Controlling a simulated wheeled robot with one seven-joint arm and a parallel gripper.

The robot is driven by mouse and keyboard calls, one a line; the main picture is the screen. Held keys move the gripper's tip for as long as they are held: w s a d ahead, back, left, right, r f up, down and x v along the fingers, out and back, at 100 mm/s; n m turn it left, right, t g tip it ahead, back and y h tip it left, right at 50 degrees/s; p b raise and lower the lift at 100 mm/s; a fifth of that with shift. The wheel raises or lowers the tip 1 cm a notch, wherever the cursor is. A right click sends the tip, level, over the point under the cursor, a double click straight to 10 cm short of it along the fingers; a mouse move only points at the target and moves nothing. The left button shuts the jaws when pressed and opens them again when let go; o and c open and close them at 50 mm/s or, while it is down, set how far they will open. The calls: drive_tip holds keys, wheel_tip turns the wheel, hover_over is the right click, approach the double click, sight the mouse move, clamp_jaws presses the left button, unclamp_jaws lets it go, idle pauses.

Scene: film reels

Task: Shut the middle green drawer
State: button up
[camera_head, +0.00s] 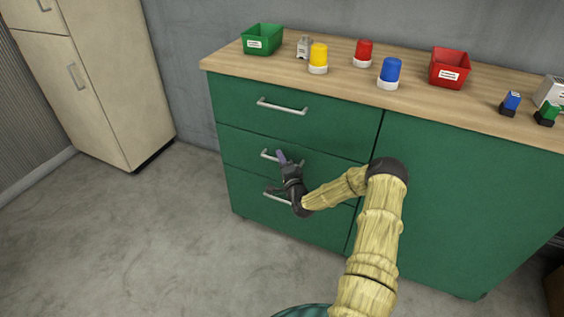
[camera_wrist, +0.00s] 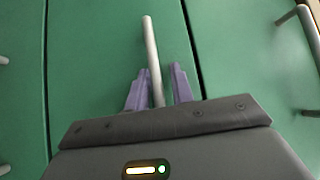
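The middle green drawer (camera_head: 241,148) is the second of three stacked drawers on the left of the green cabinet. Its front looks nearly flush with its neighbours; I cannot tell if a small gap is left. Its silver bar handle (camera_head: 268,154) is partly hidden by my gripper (camera_head: 282,157). The handle also shows in the wrist view (camera_wrist: 150,45). There my gripper (camera_wrist: 158,78) is open, its purple fingers on either side of the bar with visible space beside it. I cannot tell whether a finger touches the handle or drawer front.
The top drawer (camera_head: 240,98) and bottom drawer (camera_head: 250,200) look shut. A green cabinet door (camera_head: 450,200) is at the right. The wooden top (camera_head: 340,80) holds a green bin (camera_head: 262,40), a red bin (camera_head: 449,68) and several small items. Floor at left is clear.

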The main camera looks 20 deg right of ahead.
drive_tip(key=shift+s+f, duration=0.1)
drive_tip(key=shift+f, duration=0.2)
drive_tip(key=shift+s+f, duration=0.1)
drive_tip(key=shift+s, duration=0.15)
drive_tip(key=s+f+p, duration=0.1)
drive_tip(key=s+p, duration=0.2)
drive_tip(key=s, duration=1.3)
drive_tip(key=shift+s+a+f, duration=0.25)
drive_tip(key=shift+a+f, duration=0.15)
